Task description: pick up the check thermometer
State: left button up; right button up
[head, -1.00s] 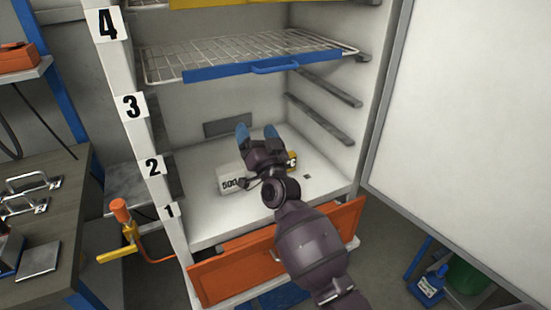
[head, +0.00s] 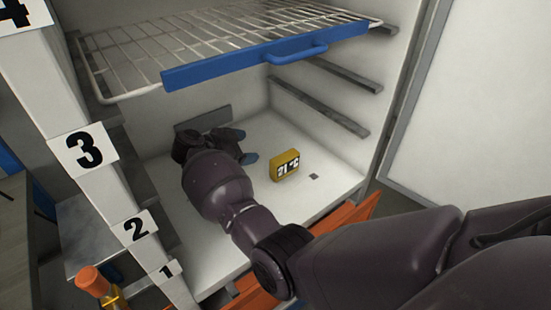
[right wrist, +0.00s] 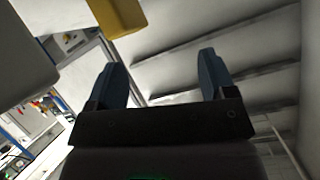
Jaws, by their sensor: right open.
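The check thermometer is a small yellow block (head: 285,166) with a dark-on-white digit display, standing on the white cabinet floor. My right gripper (head: 246,146) is open and empty inside the cabinet, to the left of the thermometer and apart from it. In the right wrist view, a yellow block (right wrist: 116,14), apparently the thermometer, is at the top edge, beyond the open blue fingers (right wrist: 160,65). My left gripper is not in view.
A wire shelf with a blue front bar (head: 235,65) hangs above my arm. Rails (head: 320,105) line the right wall. An orange drawer front (head: 345,213) borders the opening below. A pale block (right wrist: 22,60) shows at upper left in the wrist view.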

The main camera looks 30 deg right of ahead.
aim_at(280, 158)
jog(key=s+d+f, duration=0.1)
jog(key=s+d+f+n+g, duration=0.1)
jog(key=d, duration=0.1)
jog(key=s+d+f+g, duration=0.1)
jog(key=shift+d+f+y+b, duration=0.1)
jog(key=shift+d+y+b, duration=0.2)
jog(key=shift+s+d+f, duration=0.2)
jog(key=shift+d+f, duration=0.05)
jog(key=shift+d, duration=0.3)
jog(key=x, duration=0.4)
jog(key=shift+s+d+b, duration=0.1)
jog(key=shift+s+b, duration=0.1)
jog(key=shift+b, duration=0.15)
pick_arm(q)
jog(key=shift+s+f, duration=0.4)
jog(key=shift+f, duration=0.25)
pick_arm(e)
jog(key=shift+r, duration=0.1)
jog(key=shift+c, duration=0.5)
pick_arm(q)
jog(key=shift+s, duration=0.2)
pick_arm(e)
jog(key=c, duration=1.1)
